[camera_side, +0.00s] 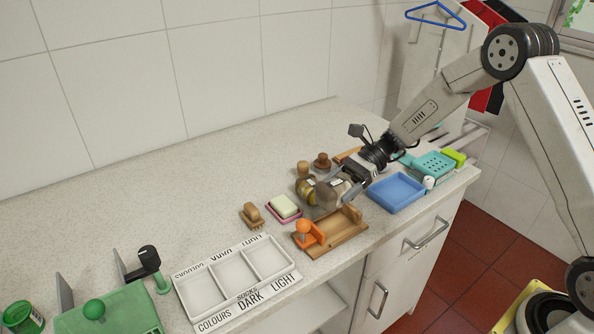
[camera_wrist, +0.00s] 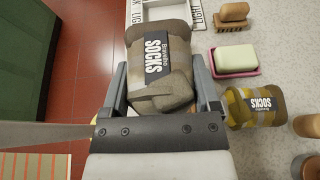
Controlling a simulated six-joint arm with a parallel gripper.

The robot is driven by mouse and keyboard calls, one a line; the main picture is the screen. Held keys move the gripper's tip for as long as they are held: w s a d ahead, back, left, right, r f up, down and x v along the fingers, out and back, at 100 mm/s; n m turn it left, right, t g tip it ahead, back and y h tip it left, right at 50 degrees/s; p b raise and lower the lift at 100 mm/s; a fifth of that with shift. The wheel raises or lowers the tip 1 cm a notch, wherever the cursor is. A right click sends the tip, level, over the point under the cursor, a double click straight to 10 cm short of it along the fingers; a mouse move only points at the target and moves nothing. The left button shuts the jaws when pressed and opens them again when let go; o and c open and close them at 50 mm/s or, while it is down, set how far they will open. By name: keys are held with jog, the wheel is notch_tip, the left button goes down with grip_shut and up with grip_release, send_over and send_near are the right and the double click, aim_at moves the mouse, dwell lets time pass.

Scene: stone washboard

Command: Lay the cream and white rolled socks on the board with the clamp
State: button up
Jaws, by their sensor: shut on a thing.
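My gripper (camera_side: 345,190) is shut on a rolled pair of socks (camera_side: 326,197), one finger on each side. In the wrist view the gripper (camera_wrist: 158,65) holds this roll (camera_wrist: 172,88); it looks tan and grey-brown striped, with a dark SOCKS band. The wooden board (camera_side: 345,240) lies near the counter's front edge, with an orange clamp (camera_side: 306,234) at its left end. The held roll is at the board's rear side; whether it touches anything is unclear. The board is mostly hidden in the wrist view. A yellow and grey sock roll (camera_wrist: 254,106) lies beside the gripper.
A soap bar on a pink dish (camera_side: 284,207) and a wooden brush (camera_side: 252,215) lie left of the board. A blue tray (camera_side: 396,194) is right. A white sorting tray (camera_side: 204,295) and green box (camera_side: 115,315) stand front left. The back left counter is clear.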

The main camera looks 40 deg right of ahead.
jog(key=shift+f, duration=0.25)
jog(key=shift+f, duration=2.8)
jog(key=o, duration=1.2)
jog(key=shift+d, duration=0.2)
jog(key=v, duration=0.7)
jog(key=shift+d, duration=0.25)
jog(key=shift+r, duration=0.15)
